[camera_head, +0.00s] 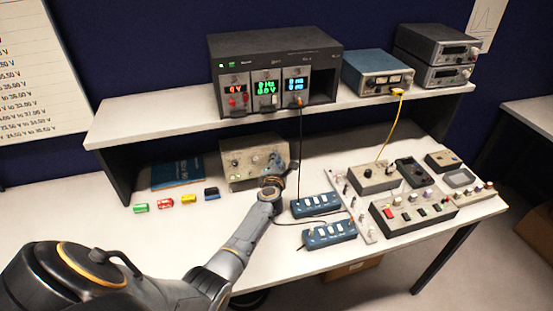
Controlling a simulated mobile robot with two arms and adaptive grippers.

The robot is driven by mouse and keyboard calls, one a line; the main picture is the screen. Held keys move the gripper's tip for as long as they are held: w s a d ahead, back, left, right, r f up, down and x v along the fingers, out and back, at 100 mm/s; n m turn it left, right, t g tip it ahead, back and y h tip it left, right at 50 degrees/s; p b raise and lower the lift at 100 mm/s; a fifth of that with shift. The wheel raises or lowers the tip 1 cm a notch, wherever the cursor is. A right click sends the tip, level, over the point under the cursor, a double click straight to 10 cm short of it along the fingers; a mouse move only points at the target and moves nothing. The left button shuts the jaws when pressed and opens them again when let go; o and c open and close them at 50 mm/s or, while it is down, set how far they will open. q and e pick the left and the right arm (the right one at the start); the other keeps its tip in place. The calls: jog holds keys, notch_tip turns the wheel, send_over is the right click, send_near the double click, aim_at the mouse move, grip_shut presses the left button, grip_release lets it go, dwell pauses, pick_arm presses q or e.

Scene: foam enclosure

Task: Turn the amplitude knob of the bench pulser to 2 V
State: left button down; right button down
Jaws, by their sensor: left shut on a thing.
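The bench pulser appears to be the beige box (240,168) with knobs on its front, standing on the desk under the shelf. Its labels are too small to read. My left arm reaches in from the lower left, and my left gripper (277,167) is at the right part of the box's front face. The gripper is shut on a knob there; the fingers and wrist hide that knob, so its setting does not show. Other knobs on the left of the face are uncovered. My right gripper is not in view.
A black rack with lit displays (274,68) and a blue instrument (377,73) stand on the shelf (150,120). Blue switch boxes (328,236) and a cable lie right of my arm. Small coloured blocks (165,203) and a blue book (177,173) lie left.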

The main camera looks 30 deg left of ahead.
pick_arm(q)
jog(key=c, duration=1.3)
grip_release()
jog(key=shift+o, duration=0.2)
jog(key=v, duration=1.2)
jog(key=shift+w, duration=0.1)
